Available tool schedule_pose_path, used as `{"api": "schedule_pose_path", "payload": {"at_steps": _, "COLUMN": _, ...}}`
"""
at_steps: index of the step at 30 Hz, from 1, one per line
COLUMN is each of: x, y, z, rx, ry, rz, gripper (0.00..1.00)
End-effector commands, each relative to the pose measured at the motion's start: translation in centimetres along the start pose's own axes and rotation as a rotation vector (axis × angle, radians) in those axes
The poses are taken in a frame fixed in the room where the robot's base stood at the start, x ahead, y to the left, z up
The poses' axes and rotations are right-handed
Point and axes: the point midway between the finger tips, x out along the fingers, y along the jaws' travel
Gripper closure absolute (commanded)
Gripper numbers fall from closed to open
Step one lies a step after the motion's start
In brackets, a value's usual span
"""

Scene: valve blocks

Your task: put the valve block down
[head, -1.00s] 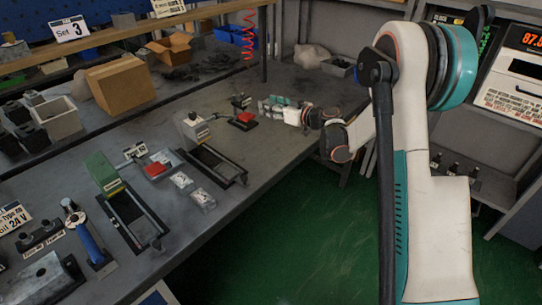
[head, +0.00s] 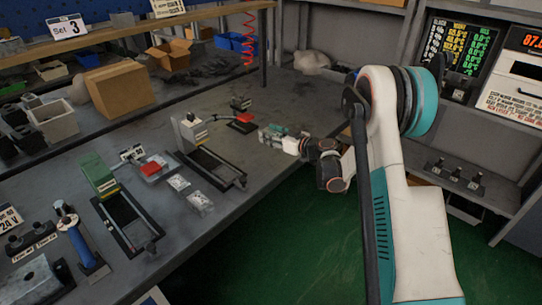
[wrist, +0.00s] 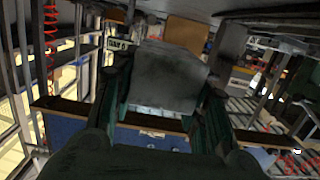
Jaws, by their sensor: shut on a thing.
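The valve block shows in the wrist view as a dark grey block (wrist: 168,78) between my two fingers. My gripper (wrist: 165,95) is shut on it. In the head view my gripper (head: 272,134) is at the right edge of the workbench, close to a red-topped pad (head: 243,122). The held block is too small there to tell apart from the fingers. I cannot tell whether it touches the bench.
On the workbench (head: 215,215) stand a long fixture with a green block (head: 98,175) and another with a grey-white block (head: 190,131). A second red pad (head: 153,168) and small clear boxes (head: 199,203) lie between them. Green floor (head: 270,250) is to the right.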

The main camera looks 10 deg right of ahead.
Motion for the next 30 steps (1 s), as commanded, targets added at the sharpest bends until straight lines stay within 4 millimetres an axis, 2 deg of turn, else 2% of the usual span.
{"api": "schedule_pose_path", "payload": {"at_steps": 1, "x": 0.2, "y": 0.0, "z": 1.4, "rx": 0.001, "ry": 0.001, "rz": 0.0, "gripper": 0.96}}
{"api": "schedule_pose_path", "payload": {"at_steps": 3, "x": 0.4, "y": 0.0, "z": 2.5, "rx": 0.001, "ry": 0.001, "rz": 0.0, "gripper": 0.96}}
{"api": "schedule_pose_path", "payload": {"at_steps": 11, "x": 0.6, "y": 0.0, "z": 4.1, "rx": 0.001, "ry": 0.001, "rz": 0.0, "gripper": 0.96}}
{"api": "schedule_pose_path", "payload": {"at_steps": 19, "x": 1.1, "y": 0.0, "z": 7.5, "rx": 0.001, "ry": 0.001, "rz": 0.0, "gripper": 0.96}}
{"api": "schedule_pose_path", "payload": {"at_steps": 30, "x": 1.2, "y": 0.0, "z": 7.8, "rx": 0.001, "ry": 0.001, "rz": 0.0, "gripper": 0.96}}
